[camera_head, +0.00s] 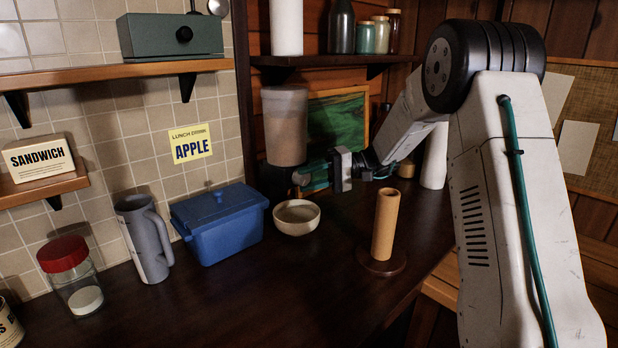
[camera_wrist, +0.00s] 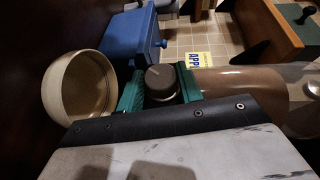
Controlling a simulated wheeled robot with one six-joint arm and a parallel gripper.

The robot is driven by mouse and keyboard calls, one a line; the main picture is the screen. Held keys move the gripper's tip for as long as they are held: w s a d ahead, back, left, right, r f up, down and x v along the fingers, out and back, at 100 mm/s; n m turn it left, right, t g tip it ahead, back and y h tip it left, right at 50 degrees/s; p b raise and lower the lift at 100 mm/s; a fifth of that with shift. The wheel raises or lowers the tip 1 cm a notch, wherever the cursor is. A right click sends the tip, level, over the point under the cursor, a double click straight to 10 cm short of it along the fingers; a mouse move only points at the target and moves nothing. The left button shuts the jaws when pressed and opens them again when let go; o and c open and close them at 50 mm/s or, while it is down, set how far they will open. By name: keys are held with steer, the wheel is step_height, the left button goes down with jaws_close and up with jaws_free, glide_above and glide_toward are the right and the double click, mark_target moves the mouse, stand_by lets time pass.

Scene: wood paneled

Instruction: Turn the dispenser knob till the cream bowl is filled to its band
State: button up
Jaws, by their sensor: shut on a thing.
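The dispenser (camera_head: 284,125) stands at the back of the counter, a clear cylinder with brownish contents; it lies on its side in the tilted wrist view (camera_wrist: 235,82). Its dark round knob (camera_wrist: 160,82) has a pale line on its face. My gripper (camera_wrist: 160,88) has its teal fingers shut on the knob, one on each side. In the head view my gripper (camera_head: 312,177) reaches the dispenser's base from the right. The cream bowl (camera_head: 297,224) sits upright below the dispenser's front; it also shows in the wrist view (camera_wrist: 55,90). I cannot make out its band or its fill level.
A blue lidded box (camera_head: 220,232) stands just left of the bowl, with a grey mug (camera_head: 143,240) and a red-lidded jar (camera_head: 72,275) further left. A paper-roll holder (camera_head: 386,225) stands to the right. The counter in front of the bowl is clear.

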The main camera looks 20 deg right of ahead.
steer(key=shift+s+f+m+y, duration=0.15)
steer(key=shift+m+y, duration=0.35)
steer(key=shift+y, duration=0.55)
steer(key=shift+w+f+m+y, duration=0.15)
steer(key=shift+m+y, duration=0.35)
steer(key=shift+y, duration=0.55)
steer(key=shift+s+t, duration=0.1)
steer(key=shift+t, duration=0.2)
steer(key=o, duration=1)
steer(key=shift+d, duration=0.1)
